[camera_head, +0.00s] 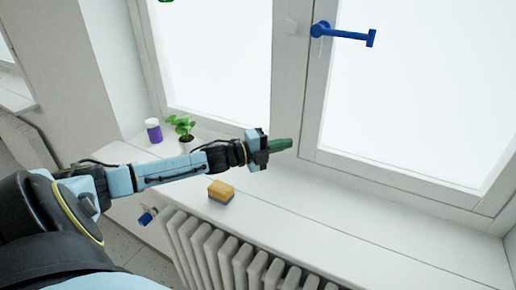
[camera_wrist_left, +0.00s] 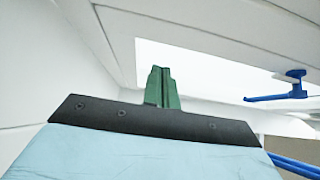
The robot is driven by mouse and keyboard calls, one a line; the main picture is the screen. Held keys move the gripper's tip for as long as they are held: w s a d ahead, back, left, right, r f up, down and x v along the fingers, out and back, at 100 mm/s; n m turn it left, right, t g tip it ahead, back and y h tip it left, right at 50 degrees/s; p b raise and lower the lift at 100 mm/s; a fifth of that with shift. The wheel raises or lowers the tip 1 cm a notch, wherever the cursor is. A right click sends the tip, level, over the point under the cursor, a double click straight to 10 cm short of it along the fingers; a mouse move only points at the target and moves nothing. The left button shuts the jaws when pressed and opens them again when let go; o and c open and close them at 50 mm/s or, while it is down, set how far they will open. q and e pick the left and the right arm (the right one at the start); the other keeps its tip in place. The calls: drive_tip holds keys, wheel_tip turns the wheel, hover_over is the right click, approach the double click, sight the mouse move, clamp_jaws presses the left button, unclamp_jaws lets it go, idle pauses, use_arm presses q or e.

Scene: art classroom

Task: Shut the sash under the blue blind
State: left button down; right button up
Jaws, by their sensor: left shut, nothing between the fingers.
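The right window sash (camera_head: 312,100) has a white frame and carries a blue lever handle (camera_head: 345,33), which points right. The handle also shows at the right of the left wrist view (camera_wrist_left: 280,92). I cannot tell how far the sash stands open. No blue blind shows in either view. My left gripper (camera_head: 281,145) has green fingers, shut and empty, in front of the sash's lower left corner, above the sill. I cannot tell whether they touch the frame. The shut fingers also show in the left wrist view (camera_wrist_left: 161,88). My right gripper is out of view.
On the white sill (camera_head: 300,200) stand a purple jar (camera_head: 153,131), a potted plant (camera_head: 183,128) and a yellow-and-grey sponge (camera_head: 220,192). A radiator (camera_head: 230,255) is below. A left window pane (camera_head: 215,60) is beside the sash. The sill's right part is clear.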

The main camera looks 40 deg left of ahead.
use_arm(q)
drive_tip(key=v, duration=0.6)
drive_tip(key=shift+a, duration=0.25)
drive_tip(key=shift+s, duration=0.1)
